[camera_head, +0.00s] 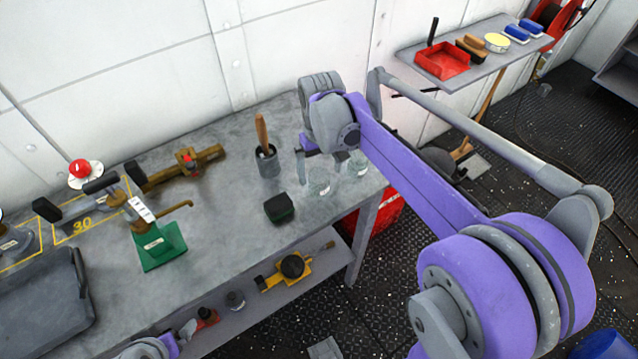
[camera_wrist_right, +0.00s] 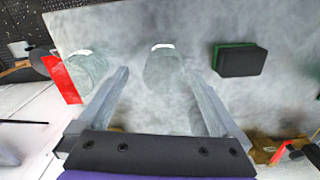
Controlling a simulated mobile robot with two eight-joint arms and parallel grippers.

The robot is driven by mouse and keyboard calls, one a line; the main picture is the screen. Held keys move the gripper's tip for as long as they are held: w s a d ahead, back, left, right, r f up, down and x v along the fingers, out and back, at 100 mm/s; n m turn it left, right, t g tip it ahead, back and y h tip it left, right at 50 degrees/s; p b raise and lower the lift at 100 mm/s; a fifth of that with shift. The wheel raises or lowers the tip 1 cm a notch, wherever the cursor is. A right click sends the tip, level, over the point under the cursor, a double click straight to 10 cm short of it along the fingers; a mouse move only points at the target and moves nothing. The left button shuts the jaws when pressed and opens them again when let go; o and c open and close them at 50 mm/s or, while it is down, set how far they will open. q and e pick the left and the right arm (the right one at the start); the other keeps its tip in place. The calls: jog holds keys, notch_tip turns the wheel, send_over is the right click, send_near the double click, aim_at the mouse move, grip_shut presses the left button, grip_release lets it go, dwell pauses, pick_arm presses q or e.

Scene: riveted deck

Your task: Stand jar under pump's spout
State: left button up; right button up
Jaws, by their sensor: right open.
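Two clear glass jars stand on the grey bench: the nearer jar (camera_head: 320,186) and the other jar (camera_head: 357,166) by the bench's right end. In the right wrist view, the nearer jar (camera_wrist_right: 163,68) shows between my fingertips, with a gap on each side, and the other jar (camera_wrist_right: 88,68) is outside the left finger. My right gripper (camera_head: 319,168) is open and empty. The pump (camera_head: 162,245) has a green base and a brown spout (camera_head: 178,207) pointing right; no jar stands under it. Part of my left arm and gripper (camera_head: 180,338) shows at the bottom edge; its fingers are unclear.
A black and green sponge (camera_head: 279,208) and a dark pot with a wooden-handled tool (camera_head: 267,160) stand between jars and pump. A brown valve piece (camera_head: 185,165) lies behind the pump, a dark tray (camera_head: 45,305) to its left. The bench front by the sponge is clear.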

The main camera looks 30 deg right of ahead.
aim_at(318, 182)
jog(key=f, duration=0.4)
jog(key=shift+a+f, duration=0.25)
jog(key=shift+s, duration=0.1)
jog(key=shift+c, duration=0.2)
jog(key=shift+r, duration=0.1)
grip_shut()
